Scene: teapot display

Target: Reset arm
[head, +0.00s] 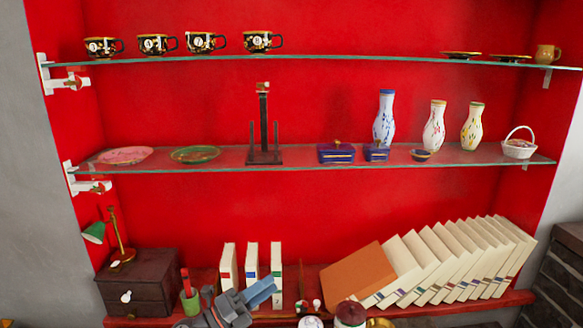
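My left gripper (262,292) shows at the bottom of the head view, left of the middle. It is grey with blue finger parts that point up and to the right. It is in front of the lowest shelf, and it overlaps the lower part of the upright white books (252,262). The blue parts look close together, but the gap between them is too unclear to judge. No held object can be made out. My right gripper is not in view.
A green cup (190,302) stands left of the gripper. A dark red lidded pot (350,314) and a white rounded top (311,322) are to its right. Leaning books (440,262) fill the lower right. A brown chest (140,280) stands left. Glass shelves (300,160) above hold vases and dishes.

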